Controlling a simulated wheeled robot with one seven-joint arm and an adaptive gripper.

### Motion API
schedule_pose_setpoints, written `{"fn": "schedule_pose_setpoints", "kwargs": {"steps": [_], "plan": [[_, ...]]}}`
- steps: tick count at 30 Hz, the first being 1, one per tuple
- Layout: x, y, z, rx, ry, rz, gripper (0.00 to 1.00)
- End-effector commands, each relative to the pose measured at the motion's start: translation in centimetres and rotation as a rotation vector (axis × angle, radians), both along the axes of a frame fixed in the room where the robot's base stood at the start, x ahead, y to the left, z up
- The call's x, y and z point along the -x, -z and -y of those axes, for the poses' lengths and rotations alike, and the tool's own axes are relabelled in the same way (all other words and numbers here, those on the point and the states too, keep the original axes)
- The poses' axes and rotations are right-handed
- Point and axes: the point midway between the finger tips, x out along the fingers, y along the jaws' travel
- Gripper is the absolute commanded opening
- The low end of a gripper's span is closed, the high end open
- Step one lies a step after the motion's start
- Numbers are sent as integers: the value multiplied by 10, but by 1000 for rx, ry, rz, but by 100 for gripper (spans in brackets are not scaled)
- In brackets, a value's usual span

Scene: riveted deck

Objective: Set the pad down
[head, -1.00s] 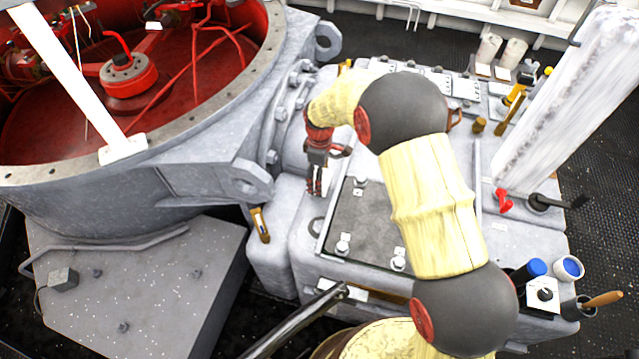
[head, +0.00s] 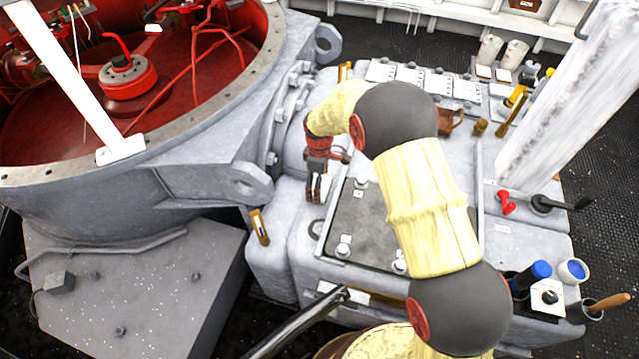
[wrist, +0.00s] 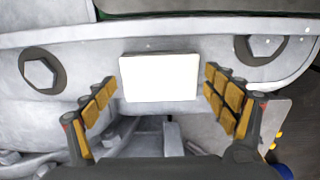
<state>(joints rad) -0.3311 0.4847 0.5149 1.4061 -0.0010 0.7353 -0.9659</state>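A plain white rectangle, apparently the pad (wrist: 160,77), shows in the wrist view between and beyond my fingertips, in front of a grey metal face. A narrow gap shows on each side of it, and neither finger visibly touches it. I cannot tell how far it is from the metal. My gripper (wrist: 160,88) has its yellow-padded fingers spread apart. In the head view my gripper (head: 315,194) hangs over the left part of the grey machine top (head: 305,222), left of a dark panel; I cannot make out the pad there.
Hex bolts (wrist: 41,71) flank the white rectangle in the wrist view. The dark panel (head: 362,225) carries raised bolts. A large red-lined ring housing (head: 215,165) stands left. Blue-topped containers (head: 540,270), a red lever (head: 506,203) and a white column (head: 560,110) stand right.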

Motion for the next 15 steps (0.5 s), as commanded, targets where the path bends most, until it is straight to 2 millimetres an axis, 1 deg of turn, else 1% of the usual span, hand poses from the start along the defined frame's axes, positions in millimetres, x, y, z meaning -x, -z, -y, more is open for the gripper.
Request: {"fn": "schedule_pose_setpoints", "kwargs": {"steps": [3,11,15], "plan": [[0,0,0,0,0,0,93],[0,0,0,0,0,0,93],[0,-7,0,-1,0,1,93]]}}
